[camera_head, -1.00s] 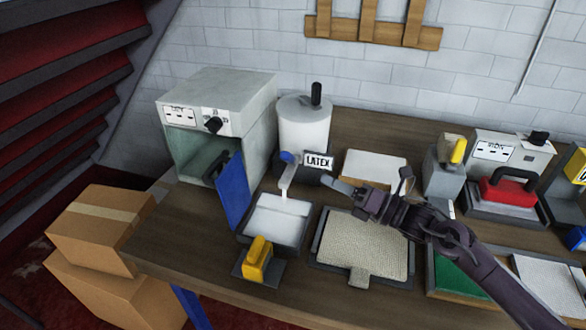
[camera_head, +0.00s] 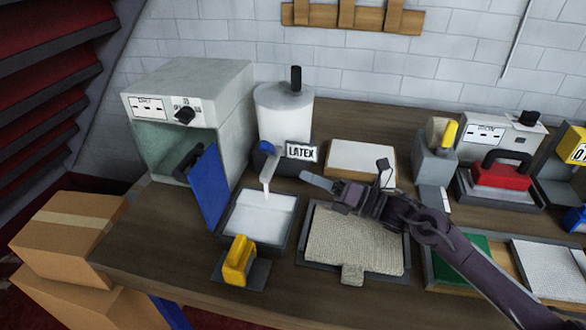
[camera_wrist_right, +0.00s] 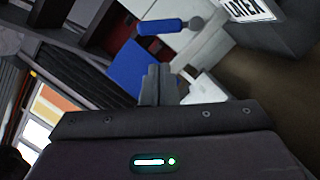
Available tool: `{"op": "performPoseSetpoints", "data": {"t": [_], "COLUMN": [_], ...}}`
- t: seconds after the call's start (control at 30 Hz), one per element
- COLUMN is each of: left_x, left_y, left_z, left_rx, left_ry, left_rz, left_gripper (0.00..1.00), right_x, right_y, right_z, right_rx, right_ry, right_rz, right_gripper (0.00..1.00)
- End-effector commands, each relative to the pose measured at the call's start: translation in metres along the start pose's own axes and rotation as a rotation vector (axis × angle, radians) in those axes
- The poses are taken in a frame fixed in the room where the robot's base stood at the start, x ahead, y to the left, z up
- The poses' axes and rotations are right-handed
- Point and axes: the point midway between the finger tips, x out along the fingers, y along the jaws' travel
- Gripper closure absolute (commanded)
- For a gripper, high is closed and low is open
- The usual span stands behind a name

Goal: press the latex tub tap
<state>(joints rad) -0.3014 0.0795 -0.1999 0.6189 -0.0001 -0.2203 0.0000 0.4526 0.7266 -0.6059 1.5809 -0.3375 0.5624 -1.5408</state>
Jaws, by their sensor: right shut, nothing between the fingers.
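The latex tub (camera_head: 284,112) is a white cylinder with a black handle on its lid, at the back of the bench. A "LATEX" label (camera_head: 301,152) is on its front. Its tap (camera_head: 266,147) has a blue end above a pale spout that points down over a tray (camera_head: 231,232) of white material. My right gripper (camera_head: 312,181) is shut and empty, just right of the tap and apart from it. In the right wrist view the shut fingers (camera_wrist_right: 157,84) point toward the blue tap lever (camera_wrist_right: 157,26). My left gripper is out of view.
A grey cabinet with an open blue door (camera_head: 210,187) stands left of the tap. A yellow-handled tool (camera_head: 239,260) is in front of the tray. A beige mat (camera_head: 350,240) lies under my right arm.

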Motion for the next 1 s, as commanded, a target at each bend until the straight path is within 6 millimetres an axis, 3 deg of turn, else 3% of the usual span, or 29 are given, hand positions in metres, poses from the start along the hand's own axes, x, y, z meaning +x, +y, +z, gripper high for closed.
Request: {"op": "performPoseSetpoints", "data": {"t": [0.3, 0.5, 1.0], "left_x": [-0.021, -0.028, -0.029], "left_y": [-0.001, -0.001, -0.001], "left_z": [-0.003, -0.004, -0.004], "left_rx": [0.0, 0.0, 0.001], "left_ry": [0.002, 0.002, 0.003], "left_rz": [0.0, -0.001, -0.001], "left_gripper": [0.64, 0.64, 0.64], "right_x": [0.059, 0.084, 0.091], "right_y": [0.004, 0.002, 0.0], "right_z": [0.003, 0.001, 0.0], "right_rx": [0.001, 0.001, 0.001], "right_ry": [-0.001, 0.0, 0.001], "right_rz": [0.004, 0.001, 0.0], "right_gripper": [1.0, 1.0, 1.0]}}
